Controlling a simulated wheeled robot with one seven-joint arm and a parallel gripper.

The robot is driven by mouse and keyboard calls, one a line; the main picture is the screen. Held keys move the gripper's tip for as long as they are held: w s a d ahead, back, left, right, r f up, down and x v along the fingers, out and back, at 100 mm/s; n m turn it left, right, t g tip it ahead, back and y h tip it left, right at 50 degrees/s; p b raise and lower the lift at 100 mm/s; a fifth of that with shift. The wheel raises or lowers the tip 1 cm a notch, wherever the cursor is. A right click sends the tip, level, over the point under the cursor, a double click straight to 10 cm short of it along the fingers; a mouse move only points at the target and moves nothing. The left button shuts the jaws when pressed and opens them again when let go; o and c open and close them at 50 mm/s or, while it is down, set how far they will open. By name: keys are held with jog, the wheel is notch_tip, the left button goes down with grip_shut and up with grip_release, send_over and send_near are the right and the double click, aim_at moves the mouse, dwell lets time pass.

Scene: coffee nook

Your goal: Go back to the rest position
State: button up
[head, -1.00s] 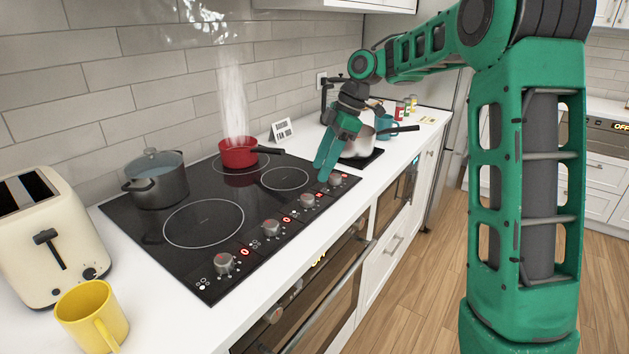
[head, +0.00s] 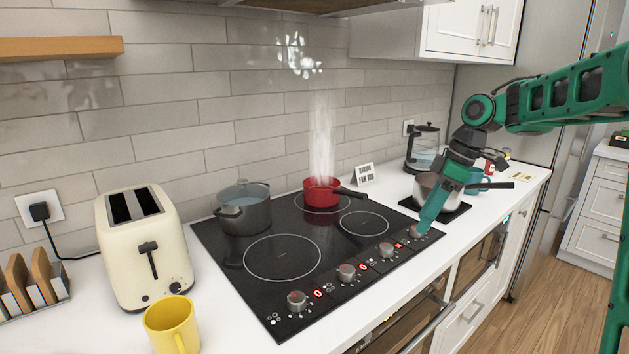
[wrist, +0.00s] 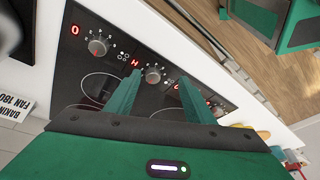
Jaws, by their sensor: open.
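My gripper (head: 428,218) is open and empty, pointing down at the right front corner of the black cooktop (head: 225,250), close to the rightmost knob (head: 418,231). In the wrist view the two green fingers (wrist: 162,78) stand apart with a knob (wrist: 152,75) showing between them. I cannot tell whether they touch it. One red display in the wrist view reads 0 (wrist: 75,30) and another reads H (wrist: 135,63). My arm reaches in from the right in the head view.
A steaming red pot (head: 321,191) and a grey lidded pot (head: 243,208) stand on the cooktop. A pan (head: 432,187) sits right behind my gripper, near a teal mug (head: 477,181). A toaster (head: 145,245) and yellow mug (head: 172,325) are at left. Open floor lies right.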

jog(key=s+d+f+m+h, duration=0.1)
jog(key=s+d+f+m, duration=0.2)
jog(key=s, duration=0.9)
jog(key=s+d+f+m+h, duration=0.1)
jog(key=s+d+f+m, duration=0.2)
jog(key=s+m, duration=0.6)
jog(key=s+d+f+m+g+h, duration=0.1)
jog(key=s+d+f+m, duration=0.2)
jog(key=s, duration=1.1)
jog(key=d+m, duration=0.2)
jog(key=m, duration=0.2)
jog(key=shift+s+d+f, duration=0.15)
jog(key=shift+s+d, duration=0.15)
